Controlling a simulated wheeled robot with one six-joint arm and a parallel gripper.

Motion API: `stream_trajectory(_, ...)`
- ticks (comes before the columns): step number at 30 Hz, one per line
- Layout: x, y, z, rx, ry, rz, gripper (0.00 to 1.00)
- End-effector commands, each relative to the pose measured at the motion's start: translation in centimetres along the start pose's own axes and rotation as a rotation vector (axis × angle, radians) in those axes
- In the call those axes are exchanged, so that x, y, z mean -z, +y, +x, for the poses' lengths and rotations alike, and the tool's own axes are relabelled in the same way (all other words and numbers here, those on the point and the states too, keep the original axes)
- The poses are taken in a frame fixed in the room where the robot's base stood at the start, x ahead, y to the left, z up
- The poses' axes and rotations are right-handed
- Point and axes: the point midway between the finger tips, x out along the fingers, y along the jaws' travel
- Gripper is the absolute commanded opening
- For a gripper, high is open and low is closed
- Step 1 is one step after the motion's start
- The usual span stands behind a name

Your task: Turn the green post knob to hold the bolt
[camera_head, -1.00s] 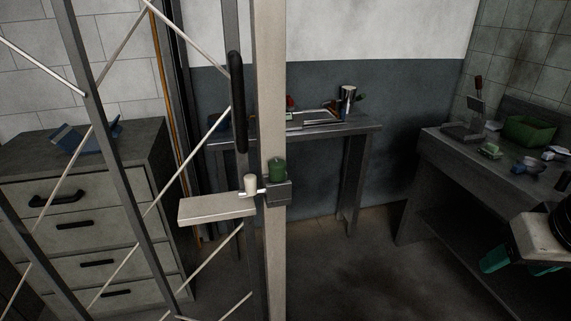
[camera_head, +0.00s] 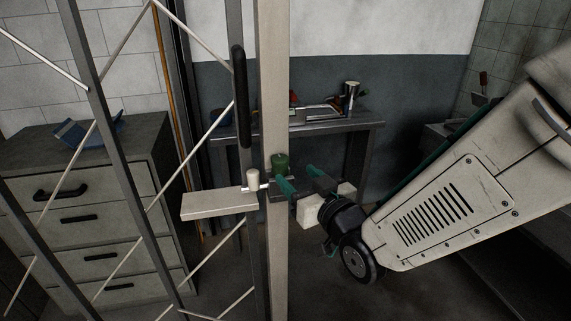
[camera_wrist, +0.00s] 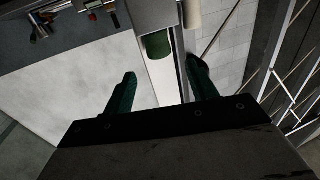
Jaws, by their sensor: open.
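The green knob (camera_head: 281,164) stands on a small grey block fixed to the pale upright post (camera_head: 272,90). The bolt's pale handle (camera_head: 253,180) is left of the post, above a pale plate (camera_head: 218,206), with a short rod reaching toward the block. My gripper (camera_head: 302,182) is open and empty, just right of the knob, its green fingers close to the block. In the wrist view the knob (camera_wrist: 157,46) lies ahead, between the lines of my two open fingers (camera_wrist: 162,82) and beyond their tips; I see no contact. The block is partly hidden by my gripper in the head view.
A barred gate (camera_head: 112,150) with a black handle (camera_head: 240,95) fills the left. A drawer cabinet (camera_head: 90,190) stands behind it. A metal table (camera_head: 345,128) with tools and a can (camera_head: 351,95) is behind the post. My arm covers most of the right bench.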

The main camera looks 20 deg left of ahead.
Motion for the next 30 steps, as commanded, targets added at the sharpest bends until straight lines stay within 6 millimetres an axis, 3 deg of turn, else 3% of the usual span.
stream_trajectory(6,0.0,0.1,3.6,-0.001,-0.001,0.000,0.57)
stream_trajectory(12,0.0,0.1,6.0,-0.001,-0.001,0.000,0.57)
stream_trajectory(23,0.0,0.1,6.6,-0.002,-0.002,0.000,0.57)
stream_trajectory(27,0.0,0.1,6.6,-0.002,-0.002,0.000,0.18)
stream_trajectory(28,0.0,0.1,6.6,-0.002,-0.002,0.000,0.12)
stream_trajectory(30,0.0,0.1,6.5,-0.002,-0.002,0.000,0.12)
